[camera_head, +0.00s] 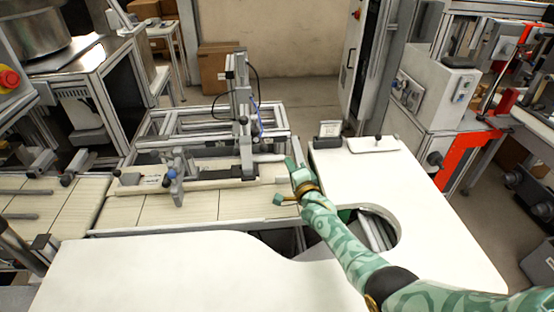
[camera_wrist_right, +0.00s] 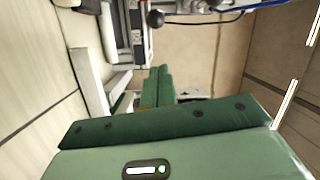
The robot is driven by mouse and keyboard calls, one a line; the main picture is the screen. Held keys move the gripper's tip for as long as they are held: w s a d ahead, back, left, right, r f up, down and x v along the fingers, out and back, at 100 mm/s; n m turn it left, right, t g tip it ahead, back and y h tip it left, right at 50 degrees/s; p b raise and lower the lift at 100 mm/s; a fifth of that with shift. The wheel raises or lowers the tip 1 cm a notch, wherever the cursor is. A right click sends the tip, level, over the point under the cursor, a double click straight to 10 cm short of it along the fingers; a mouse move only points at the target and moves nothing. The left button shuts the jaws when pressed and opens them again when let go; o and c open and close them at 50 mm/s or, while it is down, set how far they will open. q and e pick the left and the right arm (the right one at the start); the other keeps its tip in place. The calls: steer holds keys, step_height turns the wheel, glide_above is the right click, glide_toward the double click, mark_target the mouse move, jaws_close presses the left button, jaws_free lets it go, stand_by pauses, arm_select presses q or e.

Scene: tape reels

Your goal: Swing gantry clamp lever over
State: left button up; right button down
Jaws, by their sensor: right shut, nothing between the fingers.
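The gantry (camera_head: 243,105) is a grey upright column with black and blue cables, standing over the pale slatted conveyor. A dark round knob (camera_head: 243,120) sits on the column and may be the clamp lever's end. A black ball knob (camera_wrist_right: 155,18) shows at the top of the right wrist view, beyond my fingertips; the lever's arm is not clear. My right gripper (camera_head: 289,163), green patterned, is to the right of the gantry's foot, apart from it. In the wrist view its fingers (camera_wrist_right: 158,85) are together and empty. My left gripper is out of view.
A blue-knobbed fixture (camera_head: 172,174) stands left on the conveyor (camera_head: 190,208). A white worktop (camera_head: 430,200) with a round cutout is at the right, another white top (camera_head: 190,275) in front. Aluminium framing (camera_head: 180,122) lies behind the conveyor.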

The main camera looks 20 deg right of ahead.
steer(key=w+d+f+m+g+h+b, duration=0.1)
steer(key=w+d+f+g+b, duration=0.15)
steer(key=d+b, duration=0.6)
steer(key=s+a+r+n+g+y+b, duration=0.1)
steer(key=s+r+n+y+b, duration=0.25)
steer(key=r+n+y, duration=0.35)
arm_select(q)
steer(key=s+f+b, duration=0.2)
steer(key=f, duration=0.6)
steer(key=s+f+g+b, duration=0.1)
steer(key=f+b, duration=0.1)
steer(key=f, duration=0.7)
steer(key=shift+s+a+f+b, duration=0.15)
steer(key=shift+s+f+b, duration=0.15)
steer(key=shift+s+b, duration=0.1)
arm_select(e)
steer(key=w+a+f+m+y, duration=0.1)
steer(key=w+a+f, duration=0.3)
steer(key=w+a, duration=0.5)
steer(key=shift+w, duration=0.15)
steer(key=shift+g, duration=0.25)
